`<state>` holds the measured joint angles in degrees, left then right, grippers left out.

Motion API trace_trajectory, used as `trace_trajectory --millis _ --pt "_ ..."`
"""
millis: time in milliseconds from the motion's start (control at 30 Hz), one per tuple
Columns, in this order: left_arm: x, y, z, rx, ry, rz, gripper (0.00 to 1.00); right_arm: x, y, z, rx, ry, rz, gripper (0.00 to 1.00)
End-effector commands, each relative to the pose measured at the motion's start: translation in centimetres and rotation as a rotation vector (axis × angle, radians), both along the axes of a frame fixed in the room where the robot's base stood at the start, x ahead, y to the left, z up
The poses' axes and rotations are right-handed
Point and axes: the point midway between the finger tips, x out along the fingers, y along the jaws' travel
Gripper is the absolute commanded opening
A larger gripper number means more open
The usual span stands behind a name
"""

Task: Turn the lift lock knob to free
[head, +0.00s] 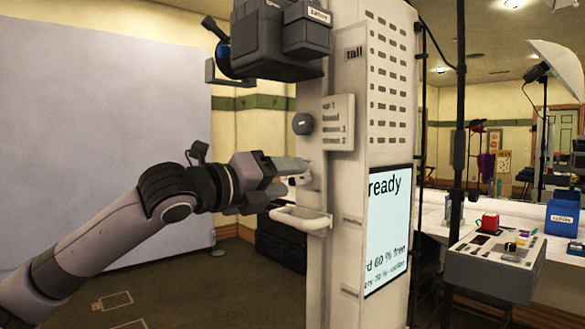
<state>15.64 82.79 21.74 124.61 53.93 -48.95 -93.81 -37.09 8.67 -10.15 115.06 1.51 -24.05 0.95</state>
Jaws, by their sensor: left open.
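A tall white column (345,200) stands in the middle of the head view. A dark round knob (303,123) sits on its left side, beside a small light plate (338,122) with marks too small to read. My left gripper (300,174) is open at the column's side, a little below the dark knob and apart from it. A small pale part shows around its fingertips; I cannot tell whether the fingers touch it. I cannot read which way the knob points, and no lock label is legible. My right gripper is not in view.
A white bar handle (300,218) juts out just below my left gripper. A dark unit with a battery label (307,16) overhangs above. A screen (388,230) reading "ready" is on the column's front. A control box (497,262) and a white table (560,285) stand at right.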

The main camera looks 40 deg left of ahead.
Motion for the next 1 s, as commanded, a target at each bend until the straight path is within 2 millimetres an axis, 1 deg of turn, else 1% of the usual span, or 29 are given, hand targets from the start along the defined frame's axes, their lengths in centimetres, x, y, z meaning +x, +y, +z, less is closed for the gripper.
trace_trajectory --millis 33,100,300,667,700,767,800,833,1000 --pt "0.5 0.0 0.5 0.000 0.003 0.003 0.57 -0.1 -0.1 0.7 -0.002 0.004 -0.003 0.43" --pt "1.1 0.0 0.5 -0.001 0.001 0.003 0.57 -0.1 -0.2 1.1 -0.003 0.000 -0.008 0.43" --pt "2.0 -0.1 0.2 -0.002 0.001 0.001 0.57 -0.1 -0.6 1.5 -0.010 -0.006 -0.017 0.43" --pt "2.2 -0.1 0.0 -0.002 0.000 0.000 0.57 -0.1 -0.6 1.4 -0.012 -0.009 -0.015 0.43" --pt "2.2 -0.1 0.0 -0.002 0.000 0.000 0.44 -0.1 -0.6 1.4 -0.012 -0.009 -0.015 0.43" --pt "2.2 -0.1 0.0 -0.002 0.000 0.000 0.24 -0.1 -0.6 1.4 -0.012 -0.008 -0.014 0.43" --pt "2.2 -0.1 0.0 -0.002 0.000 0.000 0.11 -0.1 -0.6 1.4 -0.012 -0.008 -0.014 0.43" --pt "2.2 -0.1 0.0 -0.002 0.000 0.000 0.01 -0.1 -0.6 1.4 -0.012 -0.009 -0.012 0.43" --pt "2.2 -0.1 0.0 -0.005 0.000 0.000 0.01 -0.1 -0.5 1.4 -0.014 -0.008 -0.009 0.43"
